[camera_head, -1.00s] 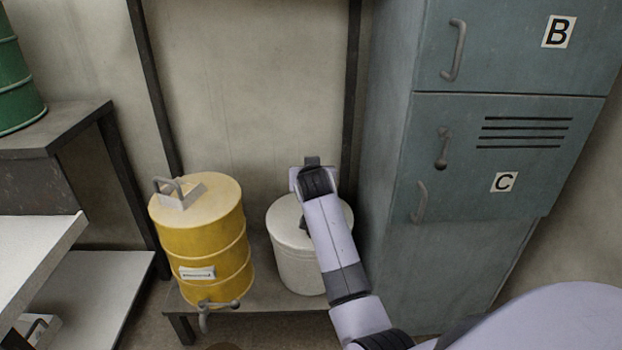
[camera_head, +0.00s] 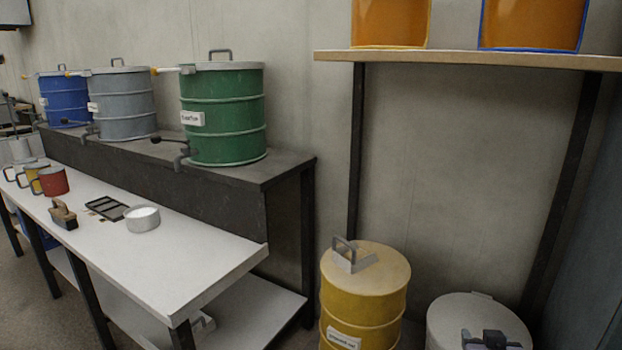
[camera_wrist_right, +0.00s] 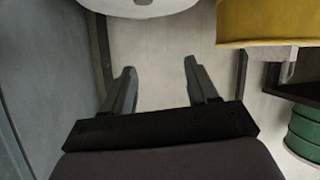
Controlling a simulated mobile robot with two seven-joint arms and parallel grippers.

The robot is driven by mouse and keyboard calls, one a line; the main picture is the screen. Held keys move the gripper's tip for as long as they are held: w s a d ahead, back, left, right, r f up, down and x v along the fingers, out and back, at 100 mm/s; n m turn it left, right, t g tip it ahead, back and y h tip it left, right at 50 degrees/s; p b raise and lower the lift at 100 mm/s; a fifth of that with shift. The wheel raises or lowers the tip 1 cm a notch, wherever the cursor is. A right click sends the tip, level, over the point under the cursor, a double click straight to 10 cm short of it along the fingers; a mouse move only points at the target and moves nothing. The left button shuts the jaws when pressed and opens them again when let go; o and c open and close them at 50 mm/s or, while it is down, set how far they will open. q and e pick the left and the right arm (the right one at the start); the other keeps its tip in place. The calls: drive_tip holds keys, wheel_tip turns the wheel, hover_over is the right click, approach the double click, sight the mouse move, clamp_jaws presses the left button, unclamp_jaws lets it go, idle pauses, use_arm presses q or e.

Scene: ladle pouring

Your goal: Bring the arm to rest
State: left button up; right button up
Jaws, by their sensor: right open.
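My right gripper (camera_head: 490,340) shows at the bottom edge of the head view, in front of the white lidded canister (camera_head: 465,312). In the right wrist view my right gripper (camera_wrist_right: 160,80) has its two fingers spread, with only bare wall showing between them. It is open and empty. The white canister (camera_wrist_right: 150,8) and the yellow drum (camera_wrist_right: 265,22) lie beyond the fingertips in that view, apart from them. Most of the right arm is below the head view. My left gripper is not in view.
The yellow drum (camera_head: 365,290) stands left of the white canister. A green drum (camera_head: 225,115), a grey drum (camera_head: 122,105) and a blue drum (camera_head: 65,100) stand on a dark shelf. A white table (camera_head: 180,255) holds mugs, a brush and a bowl (camera_head: 142,219). Orange containers sit on an upper shelf (camera_head: 470,60).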

drive_tip(key=s+a+f+n+g+y, duration=0.1)
drive_tip(key=s+a+f+n+y, duration=0.25)
drive_tip(key=s+a, duration=0.7)
drive_tip(key=s+a+f+n+y, duration=0.2)
drive_tip(key=s+a+f+y, duration=0.4)
drive_tip(key=s, duration=0.8)
use_arm(q)
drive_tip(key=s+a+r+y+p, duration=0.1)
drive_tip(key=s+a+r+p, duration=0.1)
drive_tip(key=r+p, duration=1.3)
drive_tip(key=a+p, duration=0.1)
drive_tip(key=p, duration=0.6)
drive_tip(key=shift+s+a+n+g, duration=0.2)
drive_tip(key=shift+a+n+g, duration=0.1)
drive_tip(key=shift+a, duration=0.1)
use_arm(e)
wheel_tip(320, 180, up, 16)
drive_tip(key=s+d+h, duration=0.1)
drive_tip(key=d+h, duration=0.1)
drive_tip(key=shift+d+r+m+g+h, duration=0.25)
drive_tip(key=shift+d+m+g+h, duration=0.1)
drive_tip(key=shift+d+g, duration=0.05)
